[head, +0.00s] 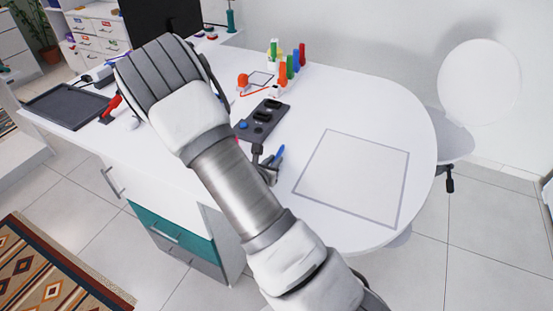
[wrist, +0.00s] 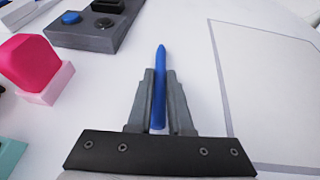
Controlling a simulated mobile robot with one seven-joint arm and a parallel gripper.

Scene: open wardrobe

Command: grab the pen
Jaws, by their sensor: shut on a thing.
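A blue pen (wrist: 161,60) lies lengthwise between the two grey fingers of my gripper (wrist: 160,78) in the wrist view. The fingers are shut on it, and its pointed end sticks out beyond the fingertips. In the head view the pen (head: 279,153) shows as a small blue piece beside my gripper (head: 273,166), over the white table. Part of the pen is hidden by the fingers. I cannot tell whether it touches the table top.
A grey-outlined square (head: 350,178) on the white table (head: 400,125) is empty, right of my gripper. A dark button panel (head: 263,118) stands just behind it. A pink block (wrist: 35,62) is at left in the wrist view. Colored markers (head: 290,66) stand farther back.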

